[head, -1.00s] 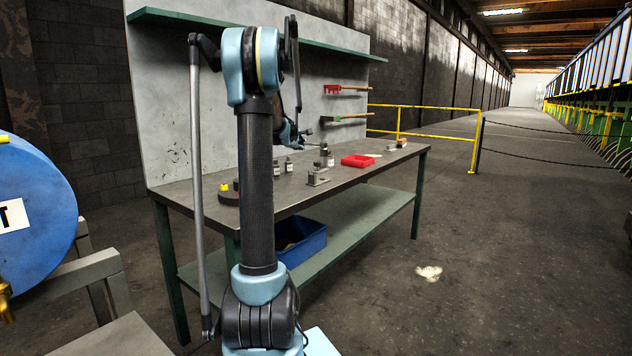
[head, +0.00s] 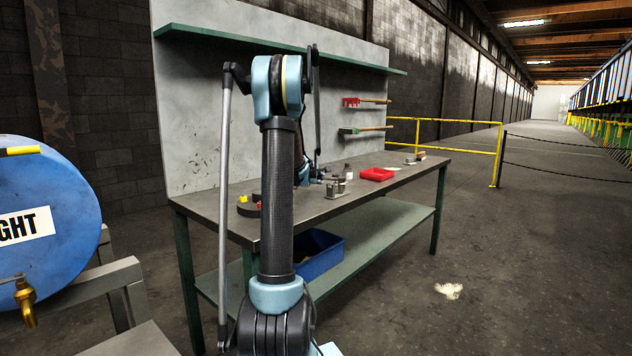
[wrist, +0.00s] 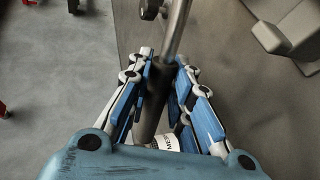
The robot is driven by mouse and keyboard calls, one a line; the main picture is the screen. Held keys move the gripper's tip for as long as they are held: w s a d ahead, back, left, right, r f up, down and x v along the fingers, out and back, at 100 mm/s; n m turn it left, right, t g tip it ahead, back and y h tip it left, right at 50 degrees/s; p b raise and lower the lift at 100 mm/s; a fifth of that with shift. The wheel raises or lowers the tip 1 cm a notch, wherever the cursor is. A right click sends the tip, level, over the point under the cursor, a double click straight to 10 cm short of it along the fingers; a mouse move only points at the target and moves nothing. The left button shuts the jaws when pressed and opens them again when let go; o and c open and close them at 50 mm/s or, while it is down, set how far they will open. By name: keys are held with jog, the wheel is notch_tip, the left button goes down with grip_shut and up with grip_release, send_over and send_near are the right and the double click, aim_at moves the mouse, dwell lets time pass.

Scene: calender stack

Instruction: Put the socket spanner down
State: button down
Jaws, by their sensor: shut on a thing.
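The socket spanner (wrist: 155,95) is in my gripper (wrist: 165,72) in the wrist view. It has a dark grip and a bright metal shaft that runs up to the top of the picture. The blue-padded fingers are closed around the dark grip. In the head view my gripper (head: 322,179) is low over the workbench (head: 290,205), partly behind my arm. The spanner is too small there to tell apart, and I cannot tell whether it touches the bench top.
A labelled bottle (wrist: 168,143) shows between the fingers. A grey metal block (wrist: 290,35) is at upper right. A green shelf (head: 280,41) overhangs the bench.

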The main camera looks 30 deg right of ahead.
jog(key=shift+f, duration=0.15)
jog(key=c, duration=1.4)
grip_release()
jog(key=shift+c, duration=0.2)
jog(key=shift+s+a+r, duration=0.15)
jog(key=shift+r, duration=0.15)
jog(key=v, duration=1.1)
jog(key=shift+s+a, duration=0.15)
jog(key=shift+a, duration=0.05)
jog(key=shift+r, duration=0.1)
